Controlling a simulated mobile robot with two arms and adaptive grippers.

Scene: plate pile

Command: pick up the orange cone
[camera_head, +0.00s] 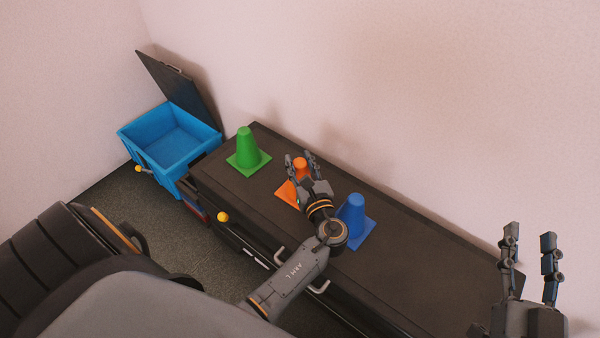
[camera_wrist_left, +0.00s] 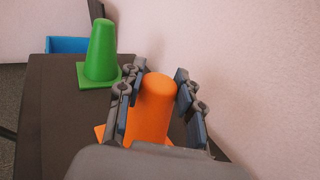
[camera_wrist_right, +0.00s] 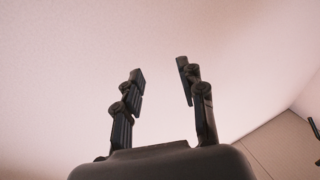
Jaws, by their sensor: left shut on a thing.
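The orange cone (camera_head: 300,164) stands upright on the dark cabinet top, between the green cone and the blue cone. My left gripper (camera_head: 301,157) is around its upper part, shut on it. In the left wrist view, the orange cone (camera_wrist_left: 152,105) sits between the two fingers of the left gripper (camera_wrist_left: 156,92). Part of its base is hidden behind the hand. My right gripper (camera_head: 530,240) is open and empty at the lower right, away from the cones. The right wrist view shows its fingers (camera_wrist_right: 160,85) apart with only wall behind.
A green cone (camera_head: 247,150) stands left of the orange one, and a blue cone (camera_head: 353,217) stands to its right, close to my left forearm. A blue bin (camera_head: 165,140) with a raised dark lid is at the cabinet's left end. A wall runs behind the cabinet top (camera_head: 420,255).

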